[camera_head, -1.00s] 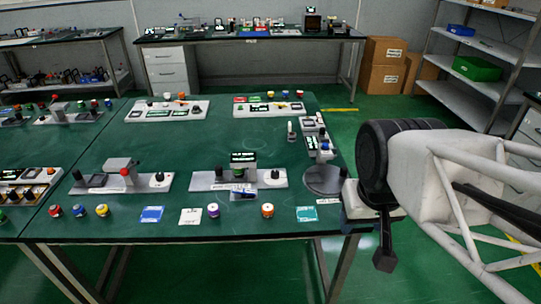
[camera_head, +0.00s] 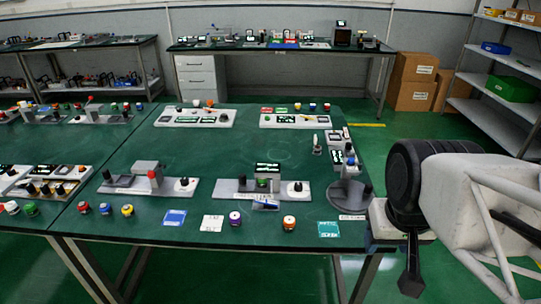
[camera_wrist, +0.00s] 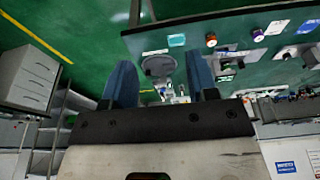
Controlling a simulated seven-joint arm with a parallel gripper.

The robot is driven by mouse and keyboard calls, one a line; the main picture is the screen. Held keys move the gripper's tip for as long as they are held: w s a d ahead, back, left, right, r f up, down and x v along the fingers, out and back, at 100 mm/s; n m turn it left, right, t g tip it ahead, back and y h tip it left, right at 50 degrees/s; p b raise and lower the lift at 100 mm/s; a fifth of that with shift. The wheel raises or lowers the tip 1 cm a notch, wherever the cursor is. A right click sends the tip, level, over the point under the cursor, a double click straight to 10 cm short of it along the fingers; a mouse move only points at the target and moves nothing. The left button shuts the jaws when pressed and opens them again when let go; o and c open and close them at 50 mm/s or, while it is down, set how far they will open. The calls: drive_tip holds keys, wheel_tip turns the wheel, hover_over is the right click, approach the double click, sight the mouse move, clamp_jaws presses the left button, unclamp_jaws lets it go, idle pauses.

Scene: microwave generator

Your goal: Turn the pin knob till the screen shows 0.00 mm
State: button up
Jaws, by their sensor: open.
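On the green table in the head view, a grey module near the front has a small dark screen (camera_head: 267,168) with bright text too small to read. A white dial with a dark top (camera_head: 295,188) sits at its right end. Another grey module to its left carries a similar white dial (camera_head: 184,184). I cannot tell which of these is the pin knob. My gripper (camera_wrist: 158,62) shows in the wrist view with two blue fingers wide apart and nothing between them. It is off the table's right side, apart from the modules.
A round grey base (camera_head: 347,197) stands at the table's right edge, near my arm. Loose coloured knobs, including an orange one (camera_head: 289,223), and flat cards (camera_head: 175,217) line the front edge. More panels (camera_head: 195,118) stand at the back. The table's middle is clear.

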drive_tip(key=shift+o, duration=0.7)
drive_tip(key=w+a+f+n+g, duration=0.1)
drive_tip(key=w+a+f+n, duration=0.1)
drive_tip(key=w, duration=1.2)
drive_tip(key=w+a+f+n, duration=0.1)
drive_tip(key=w+a+n, duration=0.1)
drive_tip(key=w, duration=1.1)
drive_tip(key=w+a+f+n, duration=0.1)
drive_tip(key=w+a+f, duration=0.1)
drive_tip(key=w+f, duration=0.4)
drive_tip(key=w+a+f+n+g, duration=0.1)
drive_tip(key=w+a+f, duration=0.1)
drive_tip(key=w+f, duration=0.4)
drive_tip(key=w+a+f, duration=0.3)
drive_tip(key=w+f, duration=0.3)
drive_tip(key=w, duration=0.3)
drive_tip(key=shift+w+n+g, duration=0.3)
drive_tip(key=shift+n, duration=0.1)
drive_tip(key=shift+w+a+f, duration=0.15)
drive_tip(key=shift+w+f, duration=0.15)
drive_tip(key=shift+f, duration=0.1)
